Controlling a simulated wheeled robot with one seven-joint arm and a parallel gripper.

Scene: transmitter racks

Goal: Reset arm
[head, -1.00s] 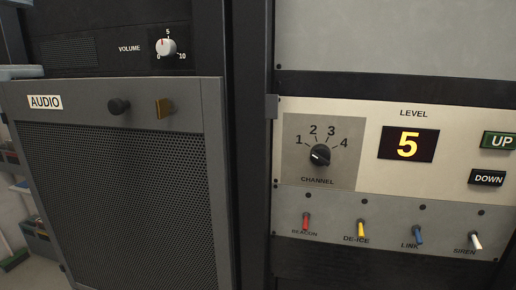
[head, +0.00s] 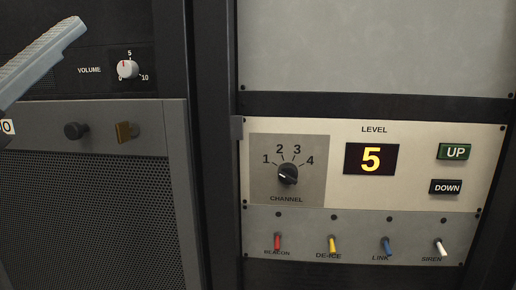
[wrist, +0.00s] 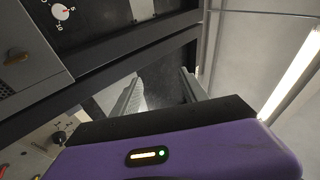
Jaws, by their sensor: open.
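My gripper (wrist: 160,80) is open and empty in the wrist view, its two grey ridged fingers apart above its purple body. It points toward a dark rack frame and is touching nothing that I can see. In the head view a grey ridged part of my arm end (head: 42,62) reaches in from the upper left, in front of the audio rack.
The audio cabinet (head: 90,215) has a volume knob (head: 127,69) above it. To the right, a cream panel holds a channel knob (head: 287,174), a level display (head: 371,158) reading 5, UP (head: 455,151) and DOWN (head: 446,186) buttons. Several coloured switches sit below.

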